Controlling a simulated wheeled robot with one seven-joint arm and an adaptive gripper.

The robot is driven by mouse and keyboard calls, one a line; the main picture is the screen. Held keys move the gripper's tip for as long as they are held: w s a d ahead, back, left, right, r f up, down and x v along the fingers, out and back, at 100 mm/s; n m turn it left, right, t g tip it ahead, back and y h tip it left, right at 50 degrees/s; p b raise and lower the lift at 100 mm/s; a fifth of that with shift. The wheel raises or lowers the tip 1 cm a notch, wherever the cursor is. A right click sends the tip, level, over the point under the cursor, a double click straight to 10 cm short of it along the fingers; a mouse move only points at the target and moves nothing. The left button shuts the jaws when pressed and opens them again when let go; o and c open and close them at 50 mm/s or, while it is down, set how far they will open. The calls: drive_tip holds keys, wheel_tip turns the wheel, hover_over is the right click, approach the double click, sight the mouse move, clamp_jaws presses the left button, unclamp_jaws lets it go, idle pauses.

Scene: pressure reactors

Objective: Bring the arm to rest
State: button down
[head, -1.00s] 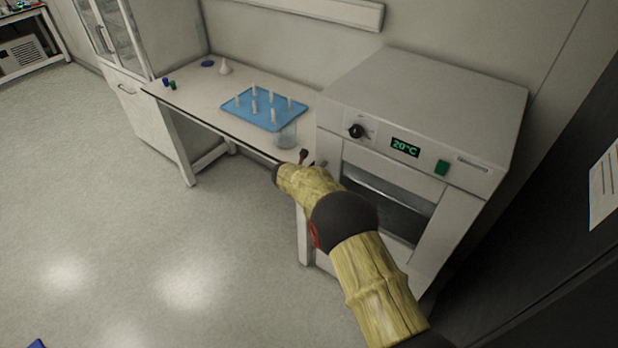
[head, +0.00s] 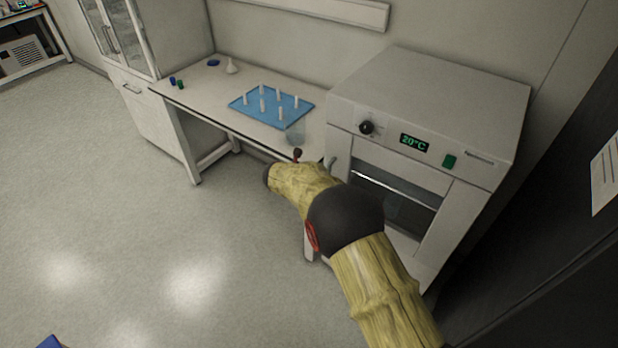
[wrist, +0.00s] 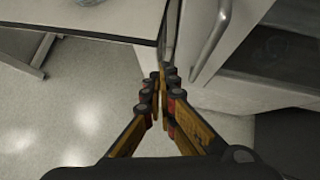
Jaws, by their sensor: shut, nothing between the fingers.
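My gripper (wrist: 160,80) is shut and empty in the wrist view, its fingertips together above the gap between the bench edge and the oven. In the head view my arm reaches in from the lower right, in front of the oven. There my gripper is mostly hidden behind the arm, and only a small dark part (head: 297,155) shows near the bench's front edge.
The grey oven (head: 430,110) reads 20°C; its handle (wrist: 212,40) is close right of my fingers. The white bench (head: 190,92) holds a blue tray (head: 246,112) with several white pieces, a beaker (head: 296,133) and a flask (head: 231,67).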

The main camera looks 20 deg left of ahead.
drive_tip(key=v, duration=0.2)
drive_tip(key=shift+s+a+r, duration=0.15)
drive_tip(key=shift+s+r, duration=0.1)
